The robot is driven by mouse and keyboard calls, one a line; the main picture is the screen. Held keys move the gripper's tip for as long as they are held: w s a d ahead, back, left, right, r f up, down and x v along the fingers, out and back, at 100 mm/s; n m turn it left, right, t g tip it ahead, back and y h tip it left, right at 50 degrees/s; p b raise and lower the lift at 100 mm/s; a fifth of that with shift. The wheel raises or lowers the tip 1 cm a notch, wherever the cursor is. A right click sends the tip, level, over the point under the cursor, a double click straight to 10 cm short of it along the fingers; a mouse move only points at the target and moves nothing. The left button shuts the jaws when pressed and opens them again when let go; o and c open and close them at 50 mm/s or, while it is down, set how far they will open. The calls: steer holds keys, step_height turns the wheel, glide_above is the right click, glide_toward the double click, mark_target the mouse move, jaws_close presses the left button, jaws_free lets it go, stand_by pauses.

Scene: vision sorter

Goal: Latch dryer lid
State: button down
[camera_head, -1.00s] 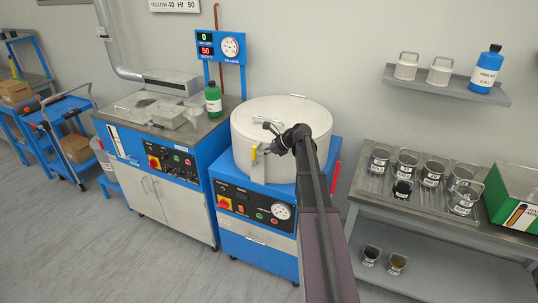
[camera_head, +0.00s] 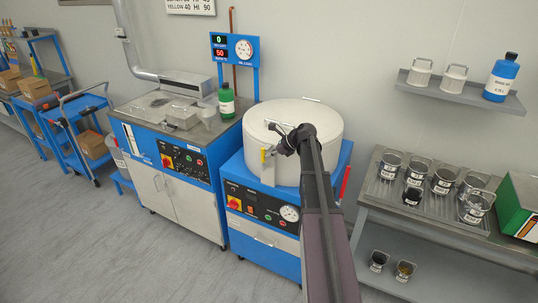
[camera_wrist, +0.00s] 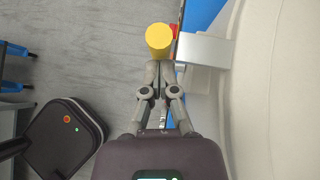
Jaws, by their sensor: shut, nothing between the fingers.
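The dryer is a white drum (camera_head: 318,160) on a blue cabinet, and its round white lid (camera_head: 310,112) lies flat on top. A yellow latch part (camera_head: 264,154) is on the drum's front left. In the wrist view the yellow knob (camera_wrist: 159,38) appears end-on, beside a pale bracket (camera_wrist: 204,49) on the drum wall. My gripper (camera_wrist: 160,72) is shut and empty, its tips right at the knob's lower edge. I cannot tell whether they touch it. In the head view my wrist hides part of the lid and drum front.
The dryer's front panel (camera_head: 262,205) has a gauge and buttons. A green bottle (camera_head: 226,99) stands on the neighbouring machine at left. A bench with several metal cups (camera_head: 442,181) is at right. Floor (camera_head: 110,250) is clear at front left.

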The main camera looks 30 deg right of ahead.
steer(key=shift+w+a+r, duration=0.2)
steer(key=shift+w+a, duration=0.15)
steer(key=shift+d, duration=0.1)
steer(key=shift+s+d, duration=0.1)
steer(key=shift+d, duration=0.05)
steer(key=s+d+f+p+v, duration=0.1)
steer(key=p+v, duration=0.6)
steer(key=v, duration=0.6)
steer(key=shift+s+f, duration=0.2)
steer(key=shift+f, duration=0.15)
stand_by(0.5)
